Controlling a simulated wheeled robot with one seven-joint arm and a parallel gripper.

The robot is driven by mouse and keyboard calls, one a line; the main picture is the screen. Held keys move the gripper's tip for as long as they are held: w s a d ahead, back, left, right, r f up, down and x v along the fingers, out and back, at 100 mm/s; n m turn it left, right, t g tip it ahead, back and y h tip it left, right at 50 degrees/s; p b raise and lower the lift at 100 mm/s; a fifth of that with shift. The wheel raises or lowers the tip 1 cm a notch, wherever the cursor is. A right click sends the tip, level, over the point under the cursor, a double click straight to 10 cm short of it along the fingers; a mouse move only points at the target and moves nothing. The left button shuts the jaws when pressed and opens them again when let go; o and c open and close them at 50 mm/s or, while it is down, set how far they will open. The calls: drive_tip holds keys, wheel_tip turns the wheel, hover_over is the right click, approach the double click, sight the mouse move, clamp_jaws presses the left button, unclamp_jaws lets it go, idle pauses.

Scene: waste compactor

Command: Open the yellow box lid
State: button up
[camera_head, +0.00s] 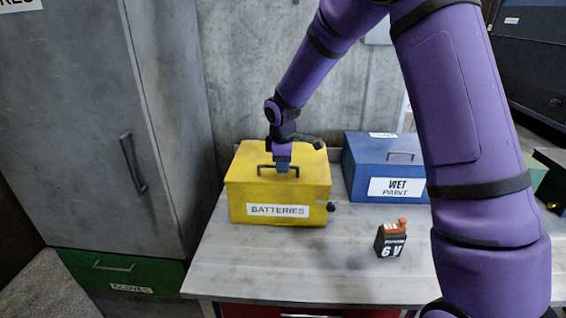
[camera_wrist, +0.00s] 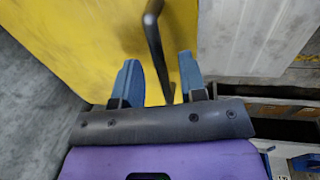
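The yellow box (camera_head: 245,192), labelled BATTERIES, stands on the workbench with its lid (camera_head: 302,160) shut. A dark handle (camera_head: 264,167) is on the lid. My gripper (camera_head: 283,170) is at the handle, pointing down at the lid. In the wrist view, the two blue fingers of my gripper (camera_wrist: 158,82) are apart, with the dark handle (camera_wrist: 155,42) running between them. The fingers do not appear closed on the bar. The yellow lid (camera_wrist: 85,35) fills the upper left there.
A blue box (camera_head: 360,165) labelled WET PAINT stands to the right. A 6 V battery (camera_head: 391,240) stands on the bench (camera_head: 290,265) front right. A grey cabinet (camera_head: 90,120) is close on the left. The bench front is mostly clear.

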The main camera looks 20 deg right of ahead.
clamp_jaws()
drive_tip(key=shift+r, duration=0.15)
